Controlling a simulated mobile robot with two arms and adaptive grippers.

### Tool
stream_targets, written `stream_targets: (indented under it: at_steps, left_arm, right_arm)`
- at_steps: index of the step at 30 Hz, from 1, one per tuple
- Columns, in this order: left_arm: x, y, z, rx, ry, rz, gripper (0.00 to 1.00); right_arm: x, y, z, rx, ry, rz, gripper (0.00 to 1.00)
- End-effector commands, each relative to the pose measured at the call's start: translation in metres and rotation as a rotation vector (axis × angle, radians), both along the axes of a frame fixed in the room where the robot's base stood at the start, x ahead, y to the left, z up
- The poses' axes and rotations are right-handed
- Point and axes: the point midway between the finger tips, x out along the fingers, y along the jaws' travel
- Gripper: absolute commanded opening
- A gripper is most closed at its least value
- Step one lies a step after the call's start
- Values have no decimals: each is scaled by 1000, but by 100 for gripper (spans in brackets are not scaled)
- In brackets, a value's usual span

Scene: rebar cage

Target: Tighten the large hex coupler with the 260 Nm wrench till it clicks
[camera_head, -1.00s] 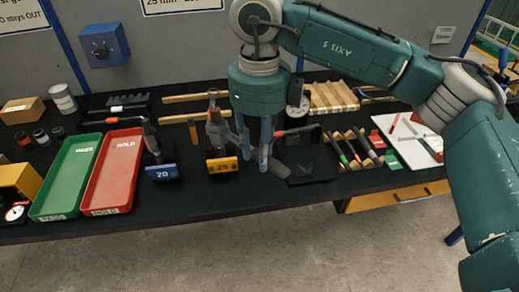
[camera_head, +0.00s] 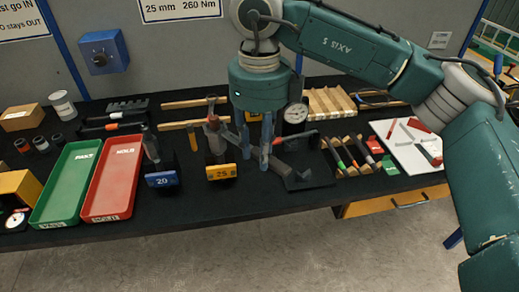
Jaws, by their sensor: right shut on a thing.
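My right gripper (camera_head: 258,152) points down over the middle of the bench, just right of the yellow "25" stand. Its fingers are shut on a tool that appears to be the wrench with a red grip (camera_head: 297,136); the wrench's head is hard to make out behind the fingers. The grey hex coupler (camera_head: 213,130) stands upright above the yellow "25" stand (camera_head: 221,172), left of the fingers. I cannot tell whether the wrench touches it. A smaller upright piece (camera_head: 151,146) stands at the blue "20" stand (camera_head: 163,180). My left gripper is not in view.
A green tray (camera_head: 66,185) and a red tray (camera_head: 113,182) lie at the left. Behind the gripper is a dial gauge (camera_head: 296,112). A rack of coloured-handled tools (camera_head: 350,155) and a white board (camera_head: 408,146) lie to the right. The bench's front strip is clear.

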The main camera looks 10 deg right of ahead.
Motion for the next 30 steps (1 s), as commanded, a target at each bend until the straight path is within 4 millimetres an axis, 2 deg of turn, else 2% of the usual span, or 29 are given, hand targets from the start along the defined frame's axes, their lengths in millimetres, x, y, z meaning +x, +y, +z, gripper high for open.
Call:
stream_targets:
  at_steps: [30]
  left_arm:
    - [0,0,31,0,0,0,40]
  right_arm:
    - [0,0,53,1,-2,0,0]
